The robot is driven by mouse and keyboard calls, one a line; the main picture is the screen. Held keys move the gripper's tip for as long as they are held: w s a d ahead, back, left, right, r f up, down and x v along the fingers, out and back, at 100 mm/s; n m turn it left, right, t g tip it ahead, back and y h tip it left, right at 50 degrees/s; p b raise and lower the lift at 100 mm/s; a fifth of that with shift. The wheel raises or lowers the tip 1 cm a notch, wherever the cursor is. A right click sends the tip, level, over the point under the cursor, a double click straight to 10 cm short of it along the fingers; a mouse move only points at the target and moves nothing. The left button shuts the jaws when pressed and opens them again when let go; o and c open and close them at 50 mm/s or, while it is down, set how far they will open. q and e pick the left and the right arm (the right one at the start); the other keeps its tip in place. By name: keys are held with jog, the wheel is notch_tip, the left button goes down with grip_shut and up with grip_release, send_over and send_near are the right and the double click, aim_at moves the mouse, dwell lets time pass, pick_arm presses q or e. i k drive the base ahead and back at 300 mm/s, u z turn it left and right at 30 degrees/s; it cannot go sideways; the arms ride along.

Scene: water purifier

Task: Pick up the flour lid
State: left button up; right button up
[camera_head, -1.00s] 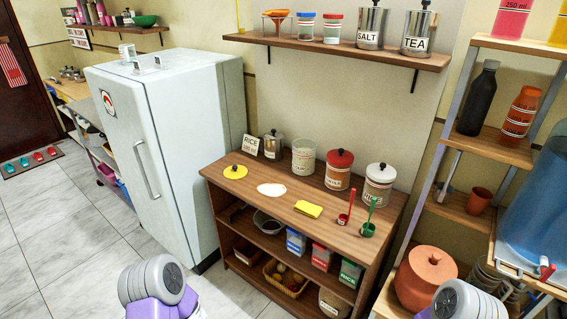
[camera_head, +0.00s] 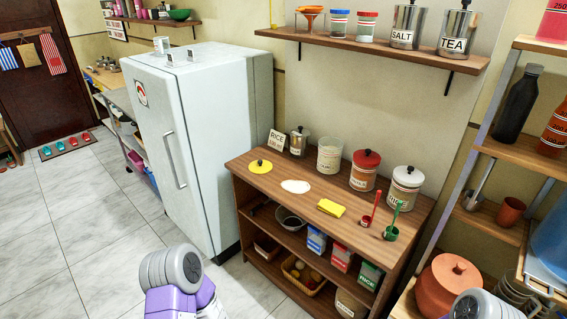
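A yellow lid with a black knob (camera_head: 260,166) lies flat at the left end of the wooden cabinet top. An open glass jar with pale contents (camera_head: 329,156) stands at the back of the top. A red-lidded canister (camera_head: 365,171) and a white-lidded canister (camera_head: 404,188) stand closed to its right. The labels are too small to read, so I cannot confirm which lid is the flour lid. Parts of my arms show at the bottom left and bottom right, but neither gripper is in view.
A white patch (camera_head: 296,187), a yellow cloth (camera_head: 331,208), a red scoop (camera_head: 366,221) and a green scoop (camera_head: 391,233) lie on the cabinet top. A white fridge (camera_head: 190,140) stands close on the left, shelving (camera_head: 503,150) on the right. The tiled floor (camera_head: 80,240) is open at left.

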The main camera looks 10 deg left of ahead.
aim_at(260, 167)
jog(key=u, duration=2)
jog(key=i, duration=2.55)
jog(key=z, duration=3.4)
